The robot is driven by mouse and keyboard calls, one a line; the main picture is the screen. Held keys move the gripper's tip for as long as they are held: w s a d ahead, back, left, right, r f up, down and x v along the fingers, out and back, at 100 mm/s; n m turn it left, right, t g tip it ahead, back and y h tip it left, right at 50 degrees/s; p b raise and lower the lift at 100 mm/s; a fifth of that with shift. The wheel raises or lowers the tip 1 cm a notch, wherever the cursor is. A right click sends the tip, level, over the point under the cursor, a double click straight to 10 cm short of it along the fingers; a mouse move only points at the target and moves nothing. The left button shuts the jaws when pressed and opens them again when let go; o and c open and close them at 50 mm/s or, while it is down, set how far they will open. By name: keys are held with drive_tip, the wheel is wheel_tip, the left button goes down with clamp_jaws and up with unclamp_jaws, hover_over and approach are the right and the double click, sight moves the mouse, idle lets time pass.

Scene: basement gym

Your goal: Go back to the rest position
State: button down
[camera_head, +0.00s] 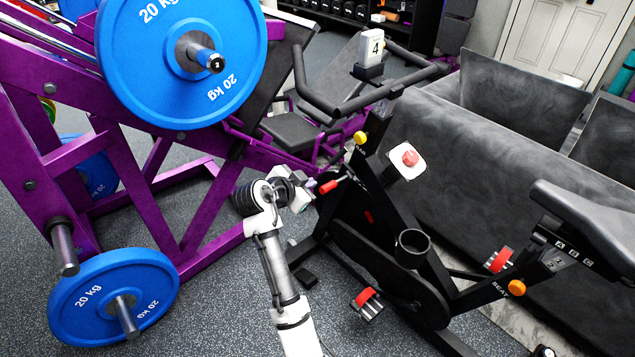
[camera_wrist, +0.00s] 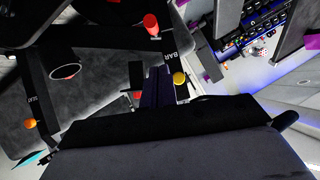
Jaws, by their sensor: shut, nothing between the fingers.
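My gripper (camera_head: 303,194) is at the end of my raised white and grey arm, in the middle of the camera_head view. It is small there, shut and empty. It is between the purple weight machine (camera_head: 120,170) and the black exercise bike (camera_head: 395,265), close to the bike's red-tipped lever (camera_head: 328,187). I cannot tell whether it touches the lever. In the camera_wrist view no fingers can be made out. A large dark padded shape (camera_wrist: 180,145) fills the bottom there, with the bike's red knob (camera_wrist: 151,23) and yellow knob (camera_wrist: 179,78) above it.
Blue 20 kg plates (camera_head: 182,60) and (camera_head: 113,298) are on the purple machine at left. A white plate with a red button (camera_head: 409,158) is on the bike. A dark grey couch-like block (camera_head: 480,150) stands behind the bike. Speckled floor (camera_head: 215,325) is free at lower left.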

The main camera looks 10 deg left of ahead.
drive_tip(key=shift+s+a+r, duration=0.15)
drive_tip(key=shift+s+a, duration=0.1)
drive_tip(key=shift+s, duration=0.25)
